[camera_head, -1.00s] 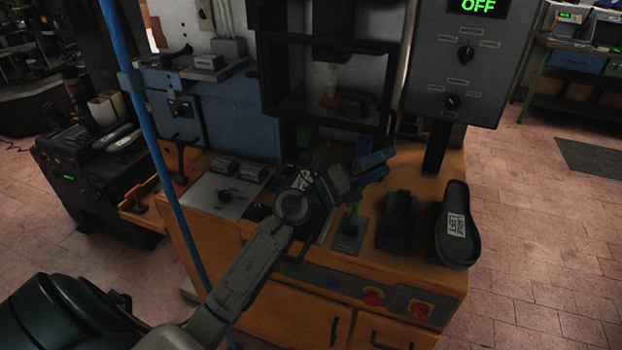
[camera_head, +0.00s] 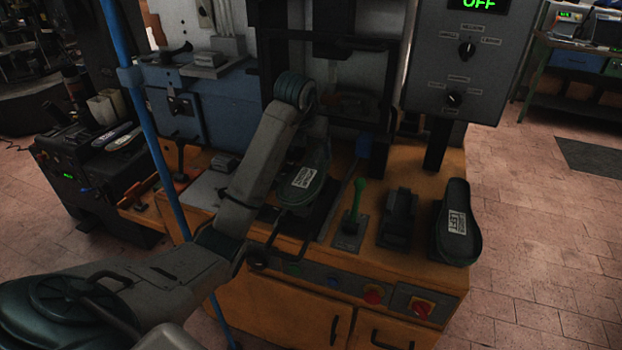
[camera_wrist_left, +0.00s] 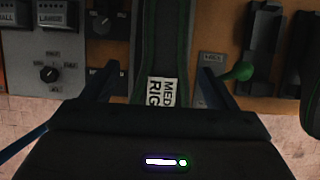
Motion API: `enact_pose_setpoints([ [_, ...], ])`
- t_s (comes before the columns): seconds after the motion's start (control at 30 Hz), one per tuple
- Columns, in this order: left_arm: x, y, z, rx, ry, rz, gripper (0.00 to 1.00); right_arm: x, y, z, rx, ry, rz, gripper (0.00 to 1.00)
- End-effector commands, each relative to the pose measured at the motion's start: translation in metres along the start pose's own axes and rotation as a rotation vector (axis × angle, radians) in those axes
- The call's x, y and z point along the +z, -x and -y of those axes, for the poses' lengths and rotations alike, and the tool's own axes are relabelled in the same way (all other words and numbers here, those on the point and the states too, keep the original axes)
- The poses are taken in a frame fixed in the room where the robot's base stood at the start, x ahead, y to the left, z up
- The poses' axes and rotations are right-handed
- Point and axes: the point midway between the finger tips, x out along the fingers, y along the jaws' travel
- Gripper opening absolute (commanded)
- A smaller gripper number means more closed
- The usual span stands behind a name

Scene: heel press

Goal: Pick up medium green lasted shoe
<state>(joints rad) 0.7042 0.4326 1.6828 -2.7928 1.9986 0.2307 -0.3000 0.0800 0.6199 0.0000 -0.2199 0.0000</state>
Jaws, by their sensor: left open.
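The medium green lasted shoe (camera_head: 303,180) is dark with green trim and has a white label. It lies on the press bench in the head view, partly behind my left arm. In the left wrist view the shoe (camera_wrist_left: 160,45) runs up the middle, its label reading "MED" and "RIG". My left gripper (camera_wrist_left: 160,72) is open, with one finger on each side of the shoe; whether they touch it cannot be told. In the head view the arm bends over the shoe and hides most of the gripper. My right gripper is not in view.
A green-handled lever (camera_head: 355,197) stands just right of the shoe. Further right are a black stand (camera_head: 398,215) and another dark shoe (camera_head: 459,222) labelled "LEFT". The press frame (camera_head: 385,90) rises behind. A control box (camera_head: 455,65) showing OFF stands at upper right.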

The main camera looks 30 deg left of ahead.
Motion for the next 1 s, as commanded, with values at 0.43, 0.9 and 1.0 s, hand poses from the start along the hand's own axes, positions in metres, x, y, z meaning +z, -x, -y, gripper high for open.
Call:
enact_pose_setpoints([
  [0.43, -0.001, -0.050, 0.002, -0.003, -0.002, -0.003, 0.80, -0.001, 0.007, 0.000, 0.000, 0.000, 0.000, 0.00],
  [0.9, -0.003, -0.095, 0.004, -0.004, -0.003, 0.002, 0.80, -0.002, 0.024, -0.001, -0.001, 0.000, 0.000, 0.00],
  [1.0, -0.003, -0.095, 0.004, -0.005, -0.003, 0.002, 0.78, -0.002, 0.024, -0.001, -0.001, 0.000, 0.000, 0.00],
])
